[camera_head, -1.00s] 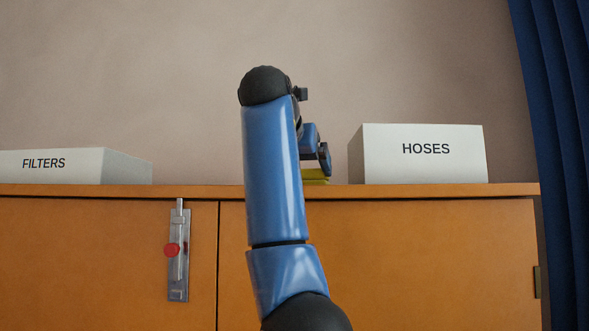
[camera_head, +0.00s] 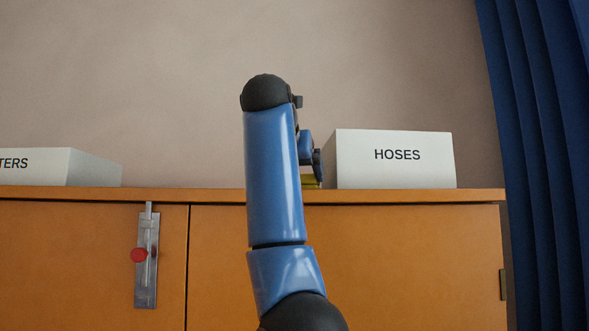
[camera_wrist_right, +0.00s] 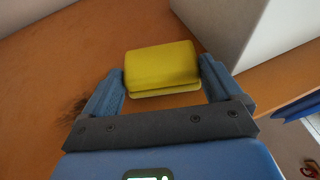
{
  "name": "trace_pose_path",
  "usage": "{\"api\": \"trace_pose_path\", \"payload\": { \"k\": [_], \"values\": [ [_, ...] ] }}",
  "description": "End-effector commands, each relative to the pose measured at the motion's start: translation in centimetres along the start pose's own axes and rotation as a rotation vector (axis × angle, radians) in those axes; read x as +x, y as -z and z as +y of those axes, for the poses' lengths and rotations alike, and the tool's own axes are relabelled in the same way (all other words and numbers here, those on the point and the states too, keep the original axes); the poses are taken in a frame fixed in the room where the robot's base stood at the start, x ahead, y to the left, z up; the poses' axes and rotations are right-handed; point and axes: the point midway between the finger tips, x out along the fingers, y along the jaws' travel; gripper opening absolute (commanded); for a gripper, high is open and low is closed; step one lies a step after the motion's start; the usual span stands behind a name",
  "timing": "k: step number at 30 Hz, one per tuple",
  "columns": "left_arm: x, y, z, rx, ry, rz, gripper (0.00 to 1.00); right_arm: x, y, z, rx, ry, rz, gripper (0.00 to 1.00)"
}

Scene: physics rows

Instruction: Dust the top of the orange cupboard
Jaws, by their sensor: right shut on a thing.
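The orange cupboard (camera_head: 400,255) fills the lower part of the head view, and its top also shows in the wrist view (camera_wrist_right: 50,60). My right gripper (camera_wrist_right: 162,82) is shut on a yellow sponge (camera_wrist_right: 160,68), with one finger at each side of it. In the head view only a sliver of the sponge (camera_head: 312,183) shows beside my arm, at the cupboard top. A dark, hair-like smudge of dust (camera_wrist_right: 72,106) lies on the top, left of the gripper in the wrist view. My left gripper is not in view.
A white box marked HOSES (camera_head: 395,170) stands on the top just right of the sponge. Another white box (camera_head: 60,167), its label partly cut off, stands at the left. A bolt with a red knob (camera_head: 139,255) is on the front. A blue curtain (camera_head: 520,150) hangs at the right.

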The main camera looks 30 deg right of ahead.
Motion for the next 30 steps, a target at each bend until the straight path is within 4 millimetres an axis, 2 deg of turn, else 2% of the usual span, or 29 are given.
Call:
{"api": "trace_pose_path", "payload": {
  "k": [5, 18, 30],
  "values": [
    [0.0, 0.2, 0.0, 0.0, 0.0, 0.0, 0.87, -0.1, 0.1, 0.6, -0.001, -0.002, 0.0, 0.58],
    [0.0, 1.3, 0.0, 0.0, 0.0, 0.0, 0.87, -0.9, 0.6, 3.9, -0.001, -0.002, 0.001, 0.58],
    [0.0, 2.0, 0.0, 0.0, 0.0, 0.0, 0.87, -1.2, 0.8, 5.5, -0.003, -0.003, 0.003, 0.58]
  ]
}}
